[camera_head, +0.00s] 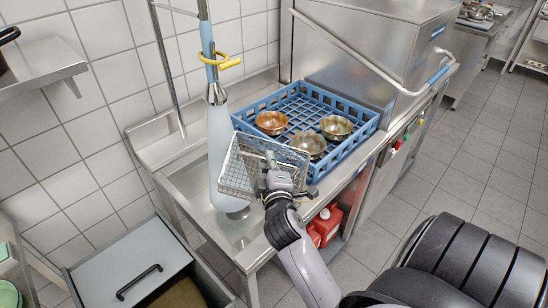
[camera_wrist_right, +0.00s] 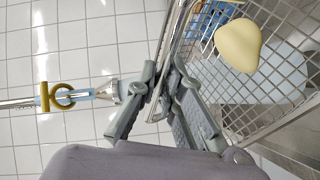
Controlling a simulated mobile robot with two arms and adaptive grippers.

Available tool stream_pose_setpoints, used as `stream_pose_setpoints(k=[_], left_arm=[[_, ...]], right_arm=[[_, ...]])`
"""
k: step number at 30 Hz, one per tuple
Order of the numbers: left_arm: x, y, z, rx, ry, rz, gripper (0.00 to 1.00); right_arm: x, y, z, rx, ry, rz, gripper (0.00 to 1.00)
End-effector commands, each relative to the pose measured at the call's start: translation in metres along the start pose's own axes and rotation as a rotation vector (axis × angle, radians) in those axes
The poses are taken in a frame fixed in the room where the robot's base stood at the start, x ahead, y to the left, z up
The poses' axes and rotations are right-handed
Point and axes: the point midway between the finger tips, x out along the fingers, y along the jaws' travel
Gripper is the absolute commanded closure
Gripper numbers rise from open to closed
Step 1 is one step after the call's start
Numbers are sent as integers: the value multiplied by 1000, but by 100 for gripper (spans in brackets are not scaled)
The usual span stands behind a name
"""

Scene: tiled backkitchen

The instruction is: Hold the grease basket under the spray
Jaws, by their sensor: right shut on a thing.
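The grease basket (camera_head: 236,170) is a wire-mesh basket beside the spray in the head view. My right gripper (camera_head: 277,181) is shut on it at its near right side and holds it above the sink edge. In the right wrist view the mesh (camera_wrist_right: 285,75) carries a pale yellow lump (camera_wrist_right: 238,45). The spray head (camera_head: 216,93) has a yellow ring and hangs over the sink; it also shows in the wrist view (camera_wrist_right: 125,90). A pale blue spray cone (camera_head: 219,150) falls from it. The basket's left edge overlaps the cone in view; contact is unclear. My left gripper is out of view.
A blue rack (camera_head: 262,103) with three bowls stands right behind the basket. The steel sink (camera_head: 190,185) lies below. A steel dishwasher (camera_head: 370,50) stands at the back right. Red canisters (camera_head: 325,222) sit under the counter. A lidded bin (camera_head: 130,270) is at lower left.

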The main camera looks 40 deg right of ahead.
Motion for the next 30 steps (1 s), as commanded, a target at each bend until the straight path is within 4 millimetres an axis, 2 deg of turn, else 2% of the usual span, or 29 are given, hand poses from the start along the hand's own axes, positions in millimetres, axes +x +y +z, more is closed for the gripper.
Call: stream_pose_setpoints(k=[21, 30], left_arm=[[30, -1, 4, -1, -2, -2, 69], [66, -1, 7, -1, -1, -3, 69]], right_arm=[[79, -9, -60, 0, 3, 5, 100], [101, -47, -63, 0, 3, 4, 100]])
